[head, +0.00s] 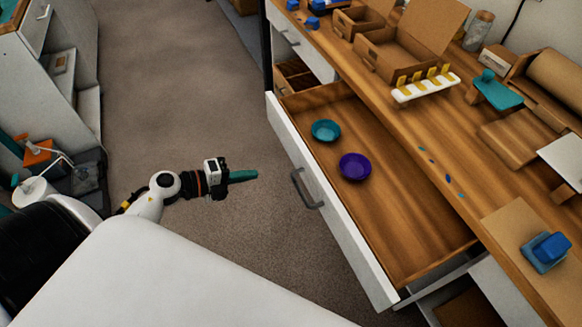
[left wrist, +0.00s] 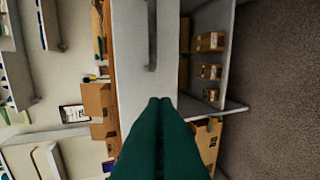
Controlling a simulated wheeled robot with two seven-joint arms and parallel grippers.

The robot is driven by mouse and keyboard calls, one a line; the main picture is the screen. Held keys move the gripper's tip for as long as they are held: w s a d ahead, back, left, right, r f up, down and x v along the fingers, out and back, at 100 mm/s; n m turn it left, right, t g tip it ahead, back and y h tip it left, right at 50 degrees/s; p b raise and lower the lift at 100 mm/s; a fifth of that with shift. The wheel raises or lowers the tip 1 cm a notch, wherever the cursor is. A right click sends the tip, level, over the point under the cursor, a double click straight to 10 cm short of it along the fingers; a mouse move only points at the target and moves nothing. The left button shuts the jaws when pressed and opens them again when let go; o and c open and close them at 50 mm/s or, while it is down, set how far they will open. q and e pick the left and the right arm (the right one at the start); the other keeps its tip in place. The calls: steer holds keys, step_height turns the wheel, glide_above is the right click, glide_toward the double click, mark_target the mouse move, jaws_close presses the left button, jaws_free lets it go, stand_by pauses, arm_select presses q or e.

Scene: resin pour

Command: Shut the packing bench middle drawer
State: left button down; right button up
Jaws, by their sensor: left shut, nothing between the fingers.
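The packing bench middle drawer (head: 425,262) is pulled out from the bench in the head view. It has a white front (head: 340,235) with a grey bar handle (head: 305,188). A teal bowl (head: 325,130) and a purple bowl (head: 355,166) sit inside it. My left gripper (head: 254,175) is shut and empty, in front of the drawer front and apart from it, a little left of the handle. In the left wrist view the shut teal fingers (left wrist: 160,102) point at the white drawer front (left wrist: 132,60), with the handle (left wrist: 152,35) above them. My right gripper is not in view.
The wooden bench top (head: 400,110) holds an open cardboard box (head: 400,60), a teal tool (head: 495,92), a white rack with yellow clips (head: 425,88) and a blue block (head: 547,250). Bare floor (head: 180,70) lies left of the drawer. A cabinet (head: 60,60) stands far left.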

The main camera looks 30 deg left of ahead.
mark_target(299, 163)
arm_select(q)
steer(key=x, duration=0.7)
steer(key=r+x, duration=0.1)
steer(key=x, duration=0.3)
steer(key=shift+w+d+f, duration=0.15)
steer(key=shift+w+d, duration=0.1)
steer(key=shift+w, duration=0.05)
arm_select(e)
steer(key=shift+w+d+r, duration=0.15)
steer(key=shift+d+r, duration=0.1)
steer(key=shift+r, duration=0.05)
arm_select(q)
steer(key=shift+w, duration=0.1)
